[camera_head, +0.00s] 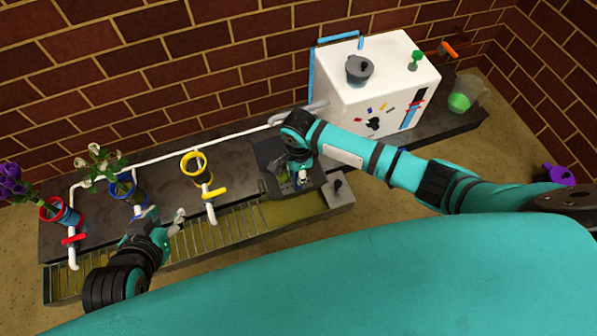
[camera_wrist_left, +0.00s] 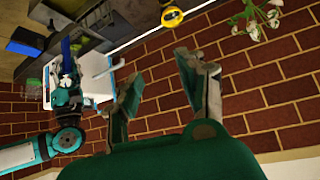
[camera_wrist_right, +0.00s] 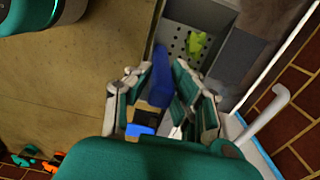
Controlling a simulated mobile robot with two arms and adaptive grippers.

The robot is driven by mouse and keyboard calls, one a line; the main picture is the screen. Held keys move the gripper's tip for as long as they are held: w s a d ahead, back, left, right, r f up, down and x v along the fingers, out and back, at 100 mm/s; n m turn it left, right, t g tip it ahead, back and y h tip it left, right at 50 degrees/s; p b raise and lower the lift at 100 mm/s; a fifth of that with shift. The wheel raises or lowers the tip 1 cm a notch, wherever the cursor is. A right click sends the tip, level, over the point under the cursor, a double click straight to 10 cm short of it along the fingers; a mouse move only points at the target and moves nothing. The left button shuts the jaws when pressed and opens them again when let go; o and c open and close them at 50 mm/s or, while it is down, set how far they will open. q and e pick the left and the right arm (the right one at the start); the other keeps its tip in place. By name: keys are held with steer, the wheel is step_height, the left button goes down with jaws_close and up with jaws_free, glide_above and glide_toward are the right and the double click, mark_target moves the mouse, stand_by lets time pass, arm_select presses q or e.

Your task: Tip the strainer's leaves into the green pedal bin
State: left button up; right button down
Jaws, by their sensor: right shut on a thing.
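The strainer is a grey perforated basket (camera_wrist_right: 183,42) with a green leaf (camera_wrist_right: 196,45) on its floor, seen in the right wrist view. A blue handle (camera_wrist_right: 161,84) lies between my right gripper's fingers (camera_wrist_right: 160,95), which are shut on it. In the head view my right gripper (camera_head: 301,178) is over the dark basin area (camera_head: 270,155), and the arm hides part of it. My left gripper (camera_head: 170,230) is open and empty over the left channel; its spread fingers show in the left wrist view (camera_wrist_left: 165,90). I cannot clearly make out a green pedal bin.
A white box (camera_head: 350,100) carries a grey pot (camera_head: 359,70). A clear container with green inside (camera_head: 470,90) is at the right. A purple can (camera_head: 558,175) is far right.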

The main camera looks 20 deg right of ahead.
arm_select(q)
steer(key=s+a+f+g+y+p, duration=0.1)
steer(key=s+a+f+g, duration=0.2)
steer(key=s+g, duration=0.2)
steer(key=shift+s+f+p, duration=0.2)
steer(key=shift+s+p, duration=0.2)
steer(key=shift+s, duration=1.5)
